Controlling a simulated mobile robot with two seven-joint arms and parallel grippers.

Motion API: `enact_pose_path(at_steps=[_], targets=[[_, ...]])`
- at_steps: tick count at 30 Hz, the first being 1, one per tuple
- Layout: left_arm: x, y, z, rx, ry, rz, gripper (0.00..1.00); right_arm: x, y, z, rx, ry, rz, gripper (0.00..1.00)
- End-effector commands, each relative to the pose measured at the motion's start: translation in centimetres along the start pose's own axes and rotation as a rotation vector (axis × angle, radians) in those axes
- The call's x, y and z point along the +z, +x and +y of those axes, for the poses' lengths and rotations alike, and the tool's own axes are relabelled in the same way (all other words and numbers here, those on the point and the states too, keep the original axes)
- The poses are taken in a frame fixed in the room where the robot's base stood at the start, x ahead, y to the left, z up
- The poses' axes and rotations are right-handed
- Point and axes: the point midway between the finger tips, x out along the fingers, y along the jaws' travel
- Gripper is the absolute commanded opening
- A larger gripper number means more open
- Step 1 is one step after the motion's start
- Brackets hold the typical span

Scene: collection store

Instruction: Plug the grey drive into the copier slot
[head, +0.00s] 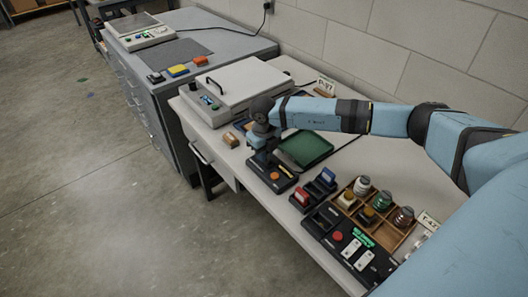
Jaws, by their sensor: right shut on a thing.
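My right gripper (262,146) points down at the middle of the near table, right over the back end of a low black device (272,173) with an orange button. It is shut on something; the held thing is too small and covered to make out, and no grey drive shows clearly. I cannot tell whether the held thing touches the device. This black device may be the copier, but its slot is hidden under the gripper. My left gripper is not in view.
A green tray (305,149) lies right of the gripper. Black holders with a red piece (301,196) and a blue piece (327,177) stand nearer, beside a panel with a red button (337,236) and a wooden jar box (388,237). A grey lidded machine (240,88) stands behind.

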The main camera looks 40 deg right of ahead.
Motion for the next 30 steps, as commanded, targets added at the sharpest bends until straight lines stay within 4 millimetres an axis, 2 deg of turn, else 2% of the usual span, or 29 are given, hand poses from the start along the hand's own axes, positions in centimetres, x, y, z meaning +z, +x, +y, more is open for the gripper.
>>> enact_pose_path(at_steps=[11, 12, 13, 25, 30], targets=[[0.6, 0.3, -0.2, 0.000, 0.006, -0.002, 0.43, 0.0, 0.8, 0.0, 0.000, 0.000, 0.000, 0.00], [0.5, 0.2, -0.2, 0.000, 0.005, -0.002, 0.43, 0.0, 0.8, 0.0, 0.000, 0.000, 0.000, 0.23], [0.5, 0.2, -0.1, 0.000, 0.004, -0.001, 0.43, 0.0, 0.8, 0.0, 0.000, 0.000, 0.000, 0.27], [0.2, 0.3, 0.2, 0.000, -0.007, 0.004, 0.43, 0.0, 0.8, 0.0, 0.000, 0.000, 0.000, 0.27], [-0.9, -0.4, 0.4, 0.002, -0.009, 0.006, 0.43, 0.0, -0.8, 0.0, 0.000, 0.000, 0.000, 0.27]])
